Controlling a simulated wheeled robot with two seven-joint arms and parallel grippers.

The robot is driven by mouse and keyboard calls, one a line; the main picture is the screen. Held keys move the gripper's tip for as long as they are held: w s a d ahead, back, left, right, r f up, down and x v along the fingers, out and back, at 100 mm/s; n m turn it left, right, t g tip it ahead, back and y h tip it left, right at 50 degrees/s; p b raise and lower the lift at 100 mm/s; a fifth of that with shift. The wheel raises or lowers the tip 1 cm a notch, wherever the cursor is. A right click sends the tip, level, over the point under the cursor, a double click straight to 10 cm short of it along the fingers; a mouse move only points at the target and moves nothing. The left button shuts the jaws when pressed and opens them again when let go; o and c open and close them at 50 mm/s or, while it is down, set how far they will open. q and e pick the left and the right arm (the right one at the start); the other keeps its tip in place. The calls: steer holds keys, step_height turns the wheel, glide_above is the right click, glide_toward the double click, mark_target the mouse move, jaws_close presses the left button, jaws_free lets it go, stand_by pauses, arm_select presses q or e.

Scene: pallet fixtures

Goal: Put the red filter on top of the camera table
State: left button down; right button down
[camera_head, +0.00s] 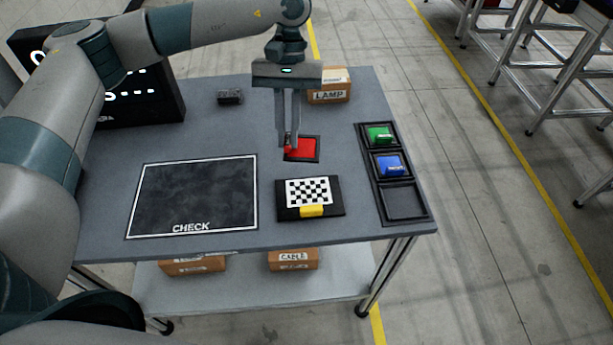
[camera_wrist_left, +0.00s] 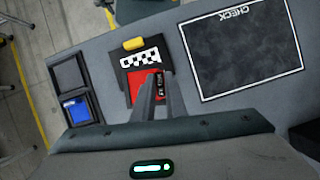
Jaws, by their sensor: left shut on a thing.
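Which part is called the camera table is not marked. My right gripper is not in view.
A black tray (camera_head: 366,165) holds a green block (camera_head: 380,134) and a blue block (camera_head: 389,165); its front slot is empty. A checkerboard plate (camera_head: 309,192) with a yellow tab lies in front of the red square. The CHECK mat (camera_head: 190,195) is left; a LAMP box (camera_head: 328,90) stands behind.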

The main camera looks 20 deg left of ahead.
mark_target(310, 158)
arm_select(q)
steer(key=n, duration=0.1)
steer(key=d+n+h, duration=0.1)
steer(key=n, duration=0.1)
steer(key=s+f+n, duration=0.1)
steer(key=shift+d+n+t+h, duration=0.3)
steer(key=shift+d+n+h, duration=0.1)
steer(key=n, duration=0.1)
steer(key=d+n+t, duration=0.1)
steer(key=n, duration=0.1)
steer(key=n+h, duration=0.1)
steer(key=shift+s+d+n, duration=0.2)
steer(key=shift+s+n, duration=0.15)
steer(key=shift+n, duration=0.05)
steer(key=n, duration=0.1)
steer(key=n+t, duration=0.1)
steer(key=n, duration=0.1)
steer(key=n+t, duration=0.1)
steer(key=shift+s+d+r+n+h+b, duration=0.2)
steer(key=shift+d+r+n+h+b, duration=0.1)
steer(key=shift+d+h+b, duration=0.1)
steer(key=n+t, duration=0.1)
steer(key=n, duration=0.2)
steer(key=r+n+t, duration=0.1)
steer(key=n, duration=0.1)
steer(key=shift+s+d+r+n, duration=0.1)
steer(key=shift+d+r+n, duration=0.1)
steer(key=shift+n, duration=0.2)
